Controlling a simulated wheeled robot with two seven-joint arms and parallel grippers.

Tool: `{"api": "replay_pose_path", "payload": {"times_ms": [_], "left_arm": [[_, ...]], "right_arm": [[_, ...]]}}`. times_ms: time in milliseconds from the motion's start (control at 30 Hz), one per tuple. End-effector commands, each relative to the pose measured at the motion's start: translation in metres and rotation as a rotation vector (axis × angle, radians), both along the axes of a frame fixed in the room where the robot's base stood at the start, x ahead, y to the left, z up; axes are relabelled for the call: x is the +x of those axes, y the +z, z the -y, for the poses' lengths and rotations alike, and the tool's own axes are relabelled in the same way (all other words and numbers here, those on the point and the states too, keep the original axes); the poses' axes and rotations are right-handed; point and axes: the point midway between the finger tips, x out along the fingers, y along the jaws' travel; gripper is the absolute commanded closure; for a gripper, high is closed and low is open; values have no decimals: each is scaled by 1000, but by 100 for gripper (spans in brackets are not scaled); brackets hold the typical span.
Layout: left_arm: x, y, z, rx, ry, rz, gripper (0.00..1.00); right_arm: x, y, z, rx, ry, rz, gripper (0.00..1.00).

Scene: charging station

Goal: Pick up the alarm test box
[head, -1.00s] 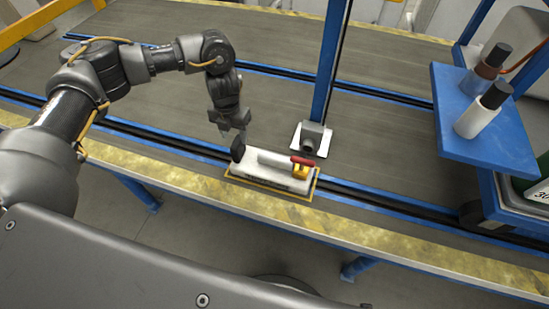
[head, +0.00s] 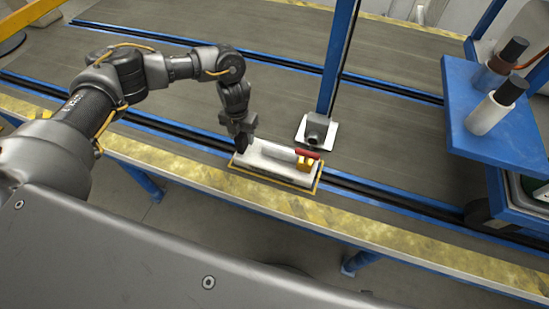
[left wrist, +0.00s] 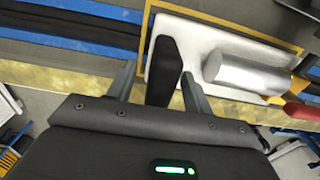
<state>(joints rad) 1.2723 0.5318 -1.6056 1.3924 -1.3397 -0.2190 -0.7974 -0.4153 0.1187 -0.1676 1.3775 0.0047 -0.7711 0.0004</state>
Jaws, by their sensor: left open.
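What looks like the alarm test box (head: 265,167) is a white, flat-based unit inside a yellow outline near the front edge of the bench. It carries a black upright block at its left end, a pale cylinder in the middle and a yellow and red part at its right end. My left gripper (head: 243,137) is open over the left end. In the left wrist view, the black block (left wrist: 165,66) stands between the two open fingers (left wrist: 158,82), with the white base (left wrist: 203,32) and the cylinder (left wrist: 240,74) beyond. In the head view the gripper partly hides the block. My right gripper is not in view.
A blue post (head: 338,60) with a white foot (head: 316,132) stands just behind the unit. A blue shelf (head: 505,125) with two cylinders is at the right. Blue rails run along the bench. The grey surface (head: 170,95) behind is mostly clear.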

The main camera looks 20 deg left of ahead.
Motion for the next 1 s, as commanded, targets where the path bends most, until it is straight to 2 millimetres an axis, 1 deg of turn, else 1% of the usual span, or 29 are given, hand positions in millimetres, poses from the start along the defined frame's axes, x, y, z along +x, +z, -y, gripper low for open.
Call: {"api": "replay_pose_path", "payload": {"times_ms": [33, 100, 200, 300, 500, 800, 900, 1000], "left_arm": [[1, -9, 1, 1, 2, -2, 49], [1, -20, 1, 0, 1, -2, 49], [1, -29, 1, 0, 2, -1, 49], [2, -33, 1, 0, 0, 0, 49], [2, -33, 1, 0, 0, 0, 49], [2, -33, 1, -1, 0, 0, 88], [2, -33, 1, 0, 0, 0, 100], [2, -33, 1, -1, 0, 1, 100]], "right_arm": [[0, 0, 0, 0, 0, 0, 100], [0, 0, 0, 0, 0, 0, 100], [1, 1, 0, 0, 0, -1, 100], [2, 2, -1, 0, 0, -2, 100], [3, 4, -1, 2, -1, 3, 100], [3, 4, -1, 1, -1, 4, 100], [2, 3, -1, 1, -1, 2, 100], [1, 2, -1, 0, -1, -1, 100]]}}
